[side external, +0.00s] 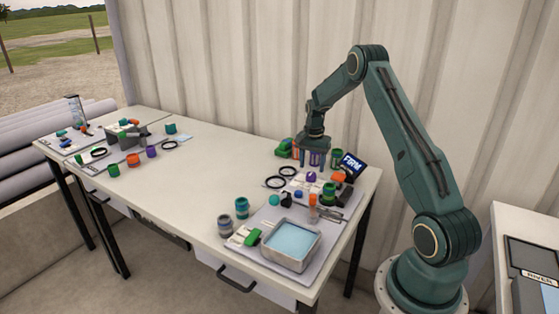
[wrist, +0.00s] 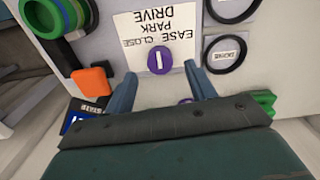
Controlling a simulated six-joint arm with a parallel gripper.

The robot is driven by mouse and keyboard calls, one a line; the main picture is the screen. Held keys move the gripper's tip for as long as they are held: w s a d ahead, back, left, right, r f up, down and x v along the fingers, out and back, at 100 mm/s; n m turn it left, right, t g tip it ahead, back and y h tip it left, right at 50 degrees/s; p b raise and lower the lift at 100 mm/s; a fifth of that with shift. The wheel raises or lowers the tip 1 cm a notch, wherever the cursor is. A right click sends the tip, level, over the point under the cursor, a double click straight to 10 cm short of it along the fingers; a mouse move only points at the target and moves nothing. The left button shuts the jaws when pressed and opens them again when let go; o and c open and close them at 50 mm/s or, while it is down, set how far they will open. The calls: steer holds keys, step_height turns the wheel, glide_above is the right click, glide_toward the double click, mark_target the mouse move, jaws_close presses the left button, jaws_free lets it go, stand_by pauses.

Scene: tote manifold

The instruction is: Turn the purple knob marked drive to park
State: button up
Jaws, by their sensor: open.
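The purple knob (wrist: 158,60) sits on a panel with a white card (wrist: 155,27) reading upside down in the wrist view: DRIVE, PARK, CLOSE, EASE. The knob's face has a pale bar running roughly up and down in the picture. It shows as a small purple cap in the side view (side external: 311,177). My gripper (side external: 316,164) points down above the back of the panel. In the wrist view its open fingers (wrist: 160,72) appear on either side of the knob, with nothing held. Whether they are level with the knob cannot be told.
Black rings (wrist: 225,53) lie on one side of the card. Green rings (wrist: 58,17) and an orange block (wrist: 91,82) are on the other. A dark blue sign (side external: 352,165) stands close to my gripper. The table's middle is mostly clear.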

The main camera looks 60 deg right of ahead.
mark_target(310, 175)
step_height(310, 175, up, 11)
steer(key=shift+f, duration=0.2)
stand_by(0.4)
steer(key=s+a+r+n+t+h, duration=0.1)
steer(key=s+a+r+n, duration=0.25)
steer(key=a+r, duration=0.6)
steer(key=s+a+r+n+t, duration=0.15)
steer(key=a+r+n, duration=0.4)
steer(key=a, duration=0.75)
steer(key=s+a+n+t+y, duration=0.1)
steer(key=s+a+n+t, duration=0.2)
steer(key=s+a+n, duration=0.5)
steer(key=s+a, duration=0.6)
steer(key=s, duration=0.4)
steer(key=shift+a, duration=0.25)
